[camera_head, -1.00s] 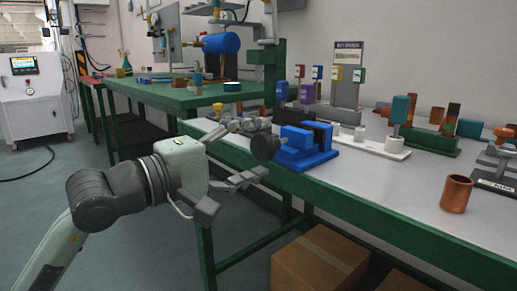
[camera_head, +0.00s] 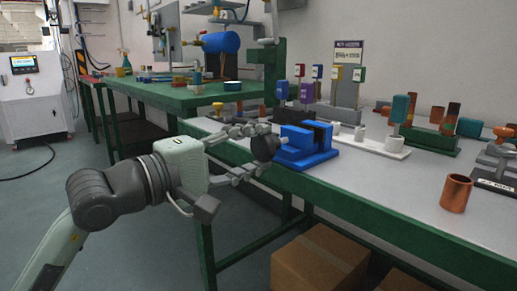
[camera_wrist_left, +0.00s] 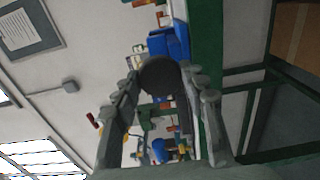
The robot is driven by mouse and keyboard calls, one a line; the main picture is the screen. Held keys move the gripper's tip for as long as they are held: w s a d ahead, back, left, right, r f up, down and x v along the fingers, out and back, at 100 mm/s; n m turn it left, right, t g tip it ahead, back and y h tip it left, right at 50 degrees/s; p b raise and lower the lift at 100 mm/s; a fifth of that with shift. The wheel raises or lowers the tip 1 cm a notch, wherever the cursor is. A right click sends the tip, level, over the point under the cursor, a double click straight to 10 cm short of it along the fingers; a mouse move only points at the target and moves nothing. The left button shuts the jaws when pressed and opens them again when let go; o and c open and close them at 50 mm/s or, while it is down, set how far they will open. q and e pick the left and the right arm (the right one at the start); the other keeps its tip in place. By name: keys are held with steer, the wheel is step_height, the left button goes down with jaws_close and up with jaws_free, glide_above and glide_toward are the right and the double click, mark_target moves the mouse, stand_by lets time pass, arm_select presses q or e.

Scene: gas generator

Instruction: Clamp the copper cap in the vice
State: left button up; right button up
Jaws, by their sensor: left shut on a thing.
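The blue vice (camera_head: 308,155) stands at the near edge of the grey bench, with a dark round knob (camera_head: 265,147) on its left side. My left gripper (camera_head: 262,150) is shut on this knob, one finger above it and one below. In the left wrist view the knob (camera_wrist_left: 160,75) sits between the two fingertips, with part of the blue vice (camera_wrist_left: 168,42) beyond it. A hollow copper cylinder (camera_head: 456,193), perhaps the copper cap, stands upright on the bench to the right, apart from the vice. I cannot see anything clamped between the jaws.
The grey bench (camera_head: 400,205) has free room between the vice and the copper cylinder. A white stand (camera_head: 375,143) and a green stand (camera_head: 430,141) with parts lie behind. Cardboard boxes (camera_head: 320,262) are under the bench. A green table (camera_head: 180,97) stands further back.

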arm_select(q)
steer(key=shift+m+b, duration=1.2)
steer(key=shift+b, duration=0.55)
steer(key=shift+m+b, duration=0.3)
steer(key=shift+m+b, duration=1.3)
steer(key=shift+b, duration=0.35)
steer(key=o, duration=1.3)
